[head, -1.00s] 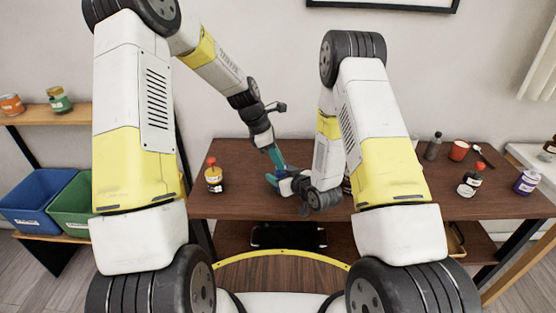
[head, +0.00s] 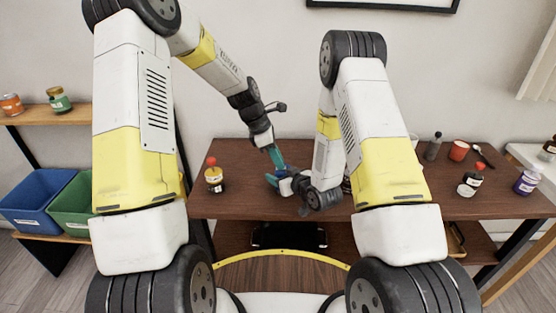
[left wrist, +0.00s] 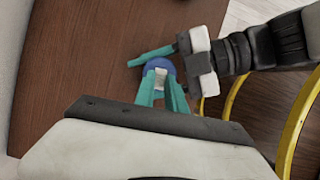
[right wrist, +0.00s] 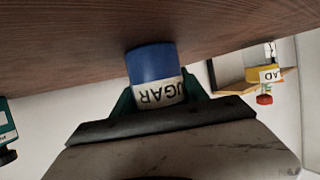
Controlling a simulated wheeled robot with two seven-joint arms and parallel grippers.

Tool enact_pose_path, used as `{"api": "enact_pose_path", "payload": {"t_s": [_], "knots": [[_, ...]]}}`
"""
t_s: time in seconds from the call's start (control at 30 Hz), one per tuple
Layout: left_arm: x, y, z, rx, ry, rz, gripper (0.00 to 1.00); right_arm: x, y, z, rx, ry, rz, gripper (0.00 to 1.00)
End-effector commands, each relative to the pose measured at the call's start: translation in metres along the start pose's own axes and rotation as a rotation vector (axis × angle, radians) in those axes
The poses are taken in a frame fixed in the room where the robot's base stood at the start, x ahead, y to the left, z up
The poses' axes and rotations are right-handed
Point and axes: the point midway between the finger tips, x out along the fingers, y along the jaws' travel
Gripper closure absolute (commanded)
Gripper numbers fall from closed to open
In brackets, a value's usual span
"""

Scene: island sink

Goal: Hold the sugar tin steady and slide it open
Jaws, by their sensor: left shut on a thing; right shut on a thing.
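The sugar tin is a blue can with a white label, most of it hidden by the grippers in the head view. In the right wrist view the tin (right wrist: 152,65) appears upside down between the teal fingers of my right gripper (right wrist: 158,95), which is shut on its side. In the left wrist view its round blue top (left wrist: 158,65) shows beyond the fingertips. My left gripper (head: 277,159) reaches down from above, its fingers (left wrist: 161,82) shut on a small pale piece at the tin's top. My right gripper (head: 277,179) comes in low from the right.
A red-capped bottle (head: 214,178) stands left of the grippers on the brown table (head: 240,205). To the right stand a dark bottle (head: 433,147), a red cup (head: 459,150) and a red-capped jar (head: 470,182). The tabletop front is clear.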

Motion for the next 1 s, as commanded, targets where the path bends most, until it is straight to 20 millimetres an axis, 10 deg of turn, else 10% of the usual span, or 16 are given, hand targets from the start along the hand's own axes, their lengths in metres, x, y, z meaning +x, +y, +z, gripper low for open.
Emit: {"api": "enact_pose_path", "payload": {"t_s": [0.93, 1.0], "knots": [[0.006, 0.002, 0.016, 0.000, 0.000, 0.004, 1.00, 0.000, -0.001, 0.000, 0.000, -0.001, -0.002, 0.94], [0.006, 0.002, 0.016, 0.000, 0.000, 0.004, 0.71, 0.000, -0.001, 0.000, 0.000, -0.001, -0.001, 0.94]]}}
